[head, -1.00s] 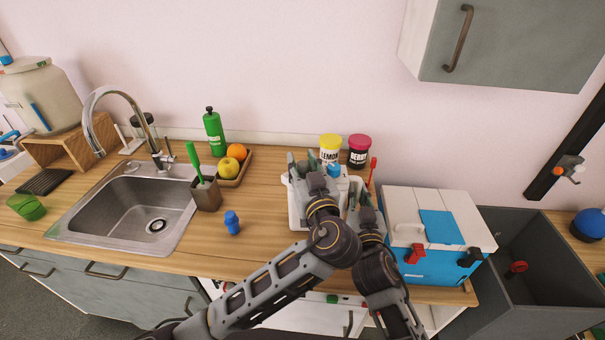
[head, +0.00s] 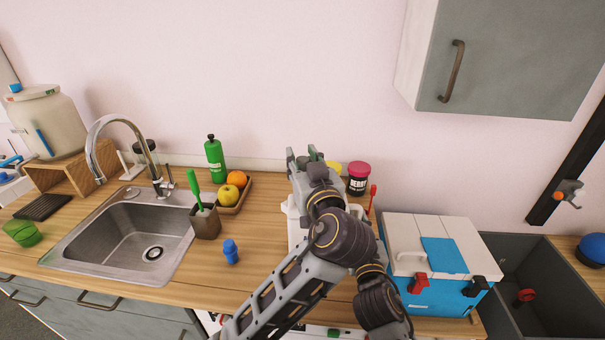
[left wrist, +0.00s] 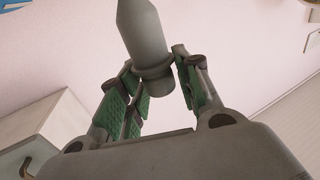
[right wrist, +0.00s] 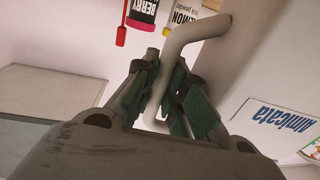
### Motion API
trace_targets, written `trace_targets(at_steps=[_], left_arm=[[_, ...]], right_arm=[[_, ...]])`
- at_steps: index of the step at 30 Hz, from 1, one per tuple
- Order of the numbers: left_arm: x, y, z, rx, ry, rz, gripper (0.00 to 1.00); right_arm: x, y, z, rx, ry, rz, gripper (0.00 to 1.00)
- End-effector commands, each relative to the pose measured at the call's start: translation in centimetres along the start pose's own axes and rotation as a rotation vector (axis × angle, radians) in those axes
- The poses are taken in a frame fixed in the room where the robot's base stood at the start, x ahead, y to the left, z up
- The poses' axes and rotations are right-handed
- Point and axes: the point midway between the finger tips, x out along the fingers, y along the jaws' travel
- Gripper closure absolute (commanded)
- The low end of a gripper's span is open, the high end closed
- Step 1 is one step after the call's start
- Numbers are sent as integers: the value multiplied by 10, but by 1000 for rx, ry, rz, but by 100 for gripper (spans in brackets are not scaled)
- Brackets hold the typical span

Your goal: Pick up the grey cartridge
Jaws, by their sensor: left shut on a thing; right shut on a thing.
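The grey cartridge (left wrist: 145,35), a smooth cylinder with a pointed end and a collar, is held in my left gripper (left wrist: 156,70) in the left wrist view. In the head view my left gripper (head: 308,157) is raised above the white machine, against the wall; the cartridge is hidden behind it there. My right gripper (right wrist: 164,68) is shut on a pale bent handle (right wrist: 195,30) in the right wrist view. In the head view my left arm hides the right gripper.
The white machine (head: 294,228) is mostly covered by my arm. A berry jar (head: 358,180) and the partly hidden lemon jar (head: 334,167) stand behind it. A blue-and-white box (head: 440,302) is at right.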

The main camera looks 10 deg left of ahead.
Motion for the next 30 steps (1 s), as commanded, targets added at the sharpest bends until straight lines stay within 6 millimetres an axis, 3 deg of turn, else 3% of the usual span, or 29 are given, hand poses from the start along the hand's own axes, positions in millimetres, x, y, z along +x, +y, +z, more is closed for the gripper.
trace_targets(at_steps=[6,19,20,24,30], left_arm=[[0,0,-9,0,0,0,91],[0,0,-9,0,-1,0,91],[0,0,-9,0,-1,0,91],[0,0,-9,1,-1,0,91],[0,0,-9,1,-1,0,91]], right_arm=[[0,0,0,2,0,0,100],[0,0,0,2,0,0,100],[0,0,0,2,1,0,83],[0,0,0,2,1,0,65],[0,0,0,1,0,0,62]])
